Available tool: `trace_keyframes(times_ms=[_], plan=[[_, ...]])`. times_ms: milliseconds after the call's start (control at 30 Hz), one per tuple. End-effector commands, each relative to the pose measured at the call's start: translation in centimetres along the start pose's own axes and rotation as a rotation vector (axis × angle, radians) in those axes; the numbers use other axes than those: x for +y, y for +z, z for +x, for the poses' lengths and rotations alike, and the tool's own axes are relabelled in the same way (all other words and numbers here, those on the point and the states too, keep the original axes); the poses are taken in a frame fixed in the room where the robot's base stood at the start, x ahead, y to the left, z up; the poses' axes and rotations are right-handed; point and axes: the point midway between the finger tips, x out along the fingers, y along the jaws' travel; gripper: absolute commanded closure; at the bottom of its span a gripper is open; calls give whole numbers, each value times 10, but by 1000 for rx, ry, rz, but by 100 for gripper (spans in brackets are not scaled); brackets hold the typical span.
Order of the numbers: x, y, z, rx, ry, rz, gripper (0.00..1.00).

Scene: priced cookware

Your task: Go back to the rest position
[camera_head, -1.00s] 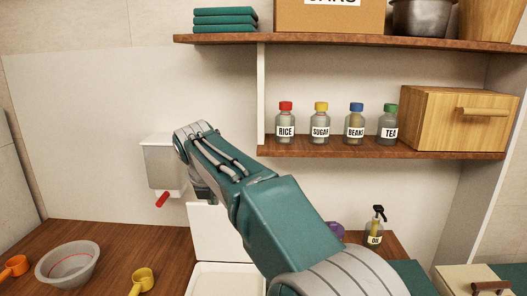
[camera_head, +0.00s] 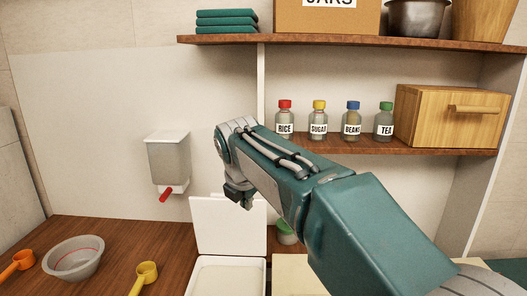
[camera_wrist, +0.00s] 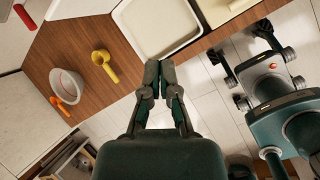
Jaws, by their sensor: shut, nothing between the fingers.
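My gripper (camera_wrist: 159,75) shows in the wrist view with its fingertips together and nothing between them. It hangs in the air over the counter's front edge, near the white open box (camera_wrist: 155,50). In the head view my arm reaches in from the lower right and its end is up in front of the wall, left of the lower shelf.
A grey bowl (camera_head: 80,262), an orange scoop (camera_head: 20,262) and a yellow scoop (camera_head: 146,272) lie on the wooden counter. A dispenser (camera_head: 168,158) with a red lever hangs on the wall. Labelled jars (camera_head: 319,120) and a wooden drawer box (camera_head: 435,120) stand on the lower shelf.

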Motion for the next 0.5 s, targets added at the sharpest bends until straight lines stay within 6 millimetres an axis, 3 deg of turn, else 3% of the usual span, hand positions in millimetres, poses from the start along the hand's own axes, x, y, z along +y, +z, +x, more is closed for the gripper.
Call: trace_keyframes(times_ms=[233,500], plan=[[-88,1,-28,5,3,574,100],[-188,-26,-42,10,6,1281,100]])
